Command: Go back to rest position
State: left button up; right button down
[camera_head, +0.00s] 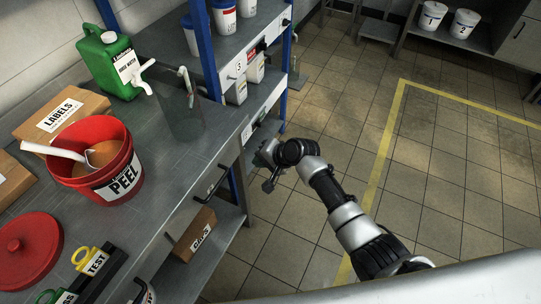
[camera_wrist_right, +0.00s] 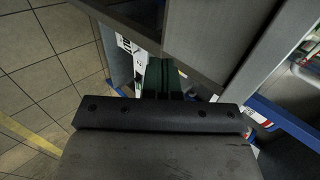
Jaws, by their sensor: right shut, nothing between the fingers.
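My right arm comes in from the lower right in the head view. Its gripper (camera_head: 270,168) is beside the right end of the steel bench, over the tiled floor, near a blue shelf post. It is shut with nothing held. In the right wrist view the dark gripper body (camera_wrist_right: 160,118) fills the lower middle, with the fingers pointing toward the bench and shelf edges. My left gripper does not show in either view.
The steel bench (camera_head: 178,160) holds a red PEEL bucket (camera_head: 120,170), a green canister (camera_head: 105,60), a clear jug (camera_head: 182,115) and a red lid (camera_head: 28,248). The blue-posted shelf (camera_head: 240,45) stands behind. The tiled floor (camera_head: 440,170) at right is clear.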

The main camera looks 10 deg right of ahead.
jog(key=v, duration=0.4)
jog(key=s+d+f+n+h, duration=0.1)
jog(key=s+d+f+h, duration=0.15)
jog(key=s+f, duration=0.5)
jog(key=s+d+f+n+g+h, duration=0.1)
jog(key=s+d+f, duration=0.3)
jog(key=f, duration=0.6)
jog(key=s+d+f+h, duration=0.2)
jog(key=s+d+f, duration=0.2)
jog(key=s+f, duration=0.3)
jog(key=s+d+f+n+g, duration=0.1)
jog(key=s+f, duration=0.3)
jog(key=s, duration=0.5)
jog(key=s+d+f+n+g+h, duration=0.1)
jog(key=s+d+f+n, duration=0.2)
jog(key=s, duration=0.7)
jog(key=s+d+f+n+g+h, duration=0.1)
jog(key=s+d+f+n, duration=0.2)
jog(key=s+f, duration=0.3)
jog(key=s, duration=0.4)
jog(key=shift+s, duration=0.2)
